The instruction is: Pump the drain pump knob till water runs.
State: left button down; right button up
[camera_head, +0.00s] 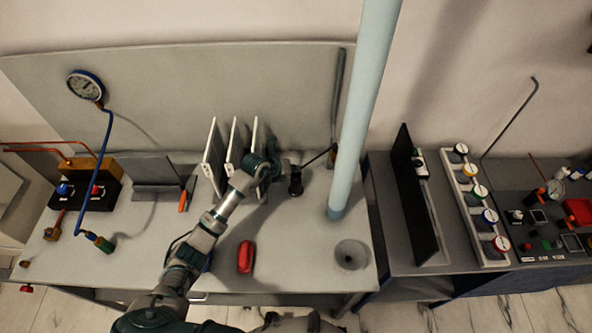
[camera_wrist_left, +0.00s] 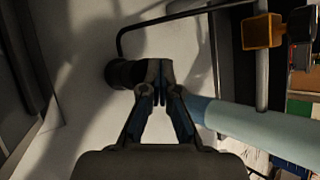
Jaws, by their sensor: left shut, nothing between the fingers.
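The drain pump knob looks to be the black upright cylinder (camera_head: 295,182) on the bench, just right of my left gripper (camera_head: 274,160). It is dark and round in the left wrist view (camera_wrist_left: 122,74), partly behind the fingertips. My left gripper (camera_wrist_left: 158,76) is shut and empty, its tips over or beside the knob; I cannot tell whether they touch it. A thin dark bent pipe (camera_head: 339,100) runs from near the knob up the back panel. A round drain cup (camera_head: 352,254) sits at the front right of the bench. I see no running water. My right gripper is not in view.
Upright white plates (camera_head: 214,155) stand left of my left gripper. A thick pale blue pipe (camera_head: 362,110) rises to the right. A red object (camera_head: 245,257) lies in front. A gauge (camera_head: 85,85) is at left. A second bench (camera_head: 430,285) with dials stands right.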

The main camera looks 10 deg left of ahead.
pick_arm(q)
jog(key=shift+r+p, duration=0.45)
jog(key=shift+r, duration=0.35)
notch_tip(320, 180, up, 5)
jog(key=p, duration=0.4)
jog(key=shift+r, duration=0.1)
